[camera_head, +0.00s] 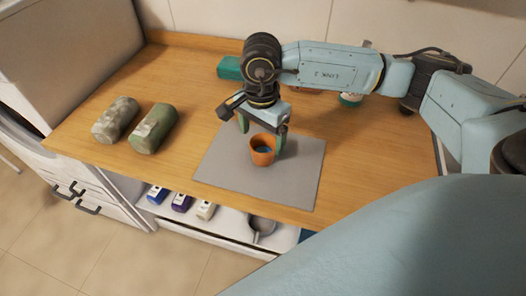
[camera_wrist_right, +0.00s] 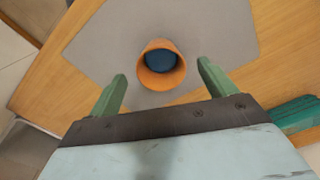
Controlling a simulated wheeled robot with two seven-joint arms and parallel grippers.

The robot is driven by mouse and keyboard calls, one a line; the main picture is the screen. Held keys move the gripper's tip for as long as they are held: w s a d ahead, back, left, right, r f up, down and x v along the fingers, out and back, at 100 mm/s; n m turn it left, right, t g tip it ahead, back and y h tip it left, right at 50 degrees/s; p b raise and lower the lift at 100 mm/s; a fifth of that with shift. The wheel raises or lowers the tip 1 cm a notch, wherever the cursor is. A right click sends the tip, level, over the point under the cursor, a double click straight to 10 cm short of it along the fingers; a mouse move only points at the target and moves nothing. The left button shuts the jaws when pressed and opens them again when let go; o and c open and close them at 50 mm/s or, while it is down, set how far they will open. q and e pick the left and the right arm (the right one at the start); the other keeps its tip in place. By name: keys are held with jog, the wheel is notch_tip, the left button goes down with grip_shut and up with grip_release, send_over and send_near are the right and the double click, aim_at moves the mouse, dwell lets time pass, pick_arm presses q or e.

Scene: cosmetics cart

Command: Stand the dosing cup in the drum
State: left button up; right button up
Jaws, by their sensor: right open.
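An orange round container (camera_head: 262,159), seemingly the drum, stands upright on the grey mat (camera_head: 223,165). It also shows in the right wrist view (camera_wrist_right: 163,82). A dark blue round thing (camera_wrist_right: 161,61), seemingly the dosing cup, is inside the orange container; only its top shows, and I cannot tell whether it is upright. My right gripper (camera_head: 262,132) is open and empty, its green fingers apart near the container. In the right wrist view, the container lies ahead, between the lines of the two fingers. My left gripper is not in view.
Two mottled rolls, one beige (camera_head: 116,120) and one green (camera_head: 154,129), lie on the wooden top at left. A teal box (camera_head: 229,67) is at the back, behind my right wrist. Small bottles (camera_head: 181,202) and a grey pan (camera_head: 262,226) are on the shelf below.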

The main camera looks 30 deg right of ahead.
aim_at(263, 146)
jog(key=f, duration=0.5)
jog(key=shift+w+d+f, duration=0.1)
jog(key=shift+d, duration=0.15)
jog(key=c, duration=1.1)
jog(key=shift+c, duration=0.2)
jog(key=shift+r, duration=0.2)
notch_tip(263, 146, up, 10)
jog(key=shift+f, duration=0.2)
jog(key=a+n, duration=0.1)
jog(key=n, duration=0.3)
jog(key=w+a+n, duration=0.1)
jog(key=a+n, duration=0.1)
jog(key=n, duration=0.3)
jog(key=a+n, duration=0.1)
jog(key=n, duration=0.4)
jog(key=shift+w+a+r, duration=0.15)
jog(key=shift+w+a, duration=0.15)
jog(key=shift+a, duration=0.05)
